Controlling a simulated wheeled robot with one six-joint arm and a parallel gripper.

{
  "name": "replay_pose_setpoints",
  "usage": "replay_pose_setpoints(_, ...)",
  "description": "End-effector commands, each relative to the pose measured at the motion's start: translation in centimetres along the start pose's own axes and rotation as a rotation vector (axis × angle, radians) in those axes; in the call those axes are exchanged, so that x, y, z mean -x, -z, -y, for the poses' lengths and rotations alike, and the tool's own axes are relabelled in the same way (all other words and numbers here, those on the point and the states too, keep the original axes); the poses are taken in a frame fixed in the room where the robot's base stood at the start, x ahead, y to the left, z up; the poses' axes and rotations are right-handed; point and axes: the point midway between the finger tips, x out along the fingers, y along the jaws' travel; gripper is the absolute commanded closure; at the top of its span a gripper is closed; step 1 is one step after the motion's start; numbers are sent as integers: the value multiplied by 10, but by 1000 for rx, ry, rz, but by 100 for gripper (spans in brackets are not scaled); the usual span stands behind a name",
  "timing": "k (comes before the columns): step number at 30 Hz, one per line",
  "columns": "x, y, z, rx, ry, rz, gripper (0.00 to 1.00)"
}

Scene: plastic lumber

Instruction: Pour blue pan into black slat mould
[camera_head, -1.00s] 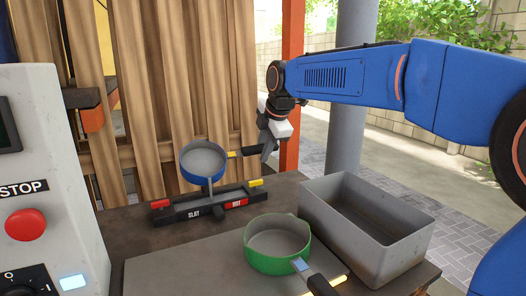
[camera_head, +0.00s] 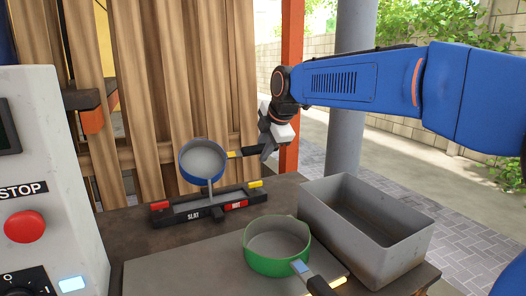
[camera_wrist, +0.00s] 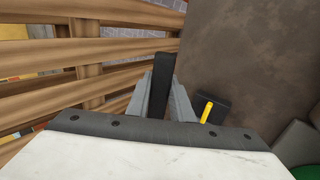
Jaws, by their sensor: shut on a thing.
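The blue pan (camera_head: 186,170) is held tilted above the black slat mould (camera_head: 196,216), its grey contents facing the camera. A grey stream (camera_head: 210,188) runs from the pan's lower lip down into the mould. The mould lies on the table, labelled SLAT and HOT, with red and yellow end pieces and grey material along its channel. My gripper (camera_head: 263,147) is shut on the pan's dark handle, right of the pan. In the wrist view the handle (camera_wrist: 160,85) stands between the fingers; the pan's bowl is not seen there.
A green pan (camera_head: 268,265) with grey contents sits on a grey plate (camera_head: 190,272) in front. An open grey bin (camera_head: 415,240) stands at right. A control box with a red stop button (camera_head: 25,226) is at left. Upright wooden slats (camera_head: 180,80) stand behind the mould.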

Motion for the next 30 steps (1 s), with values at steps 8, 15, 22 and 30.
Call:
replay_pose_setpoints(8,3,0,-1,0,-29,-1,100)
replay_pose_setpoints(15,4,0,-1,0,-48,-2,100)
replay_pose_setpoints(22,4,0,-1,0,-57,-2,100)
replay_pose_setpoints(30,4,0,-1,0,-58,-2,100)
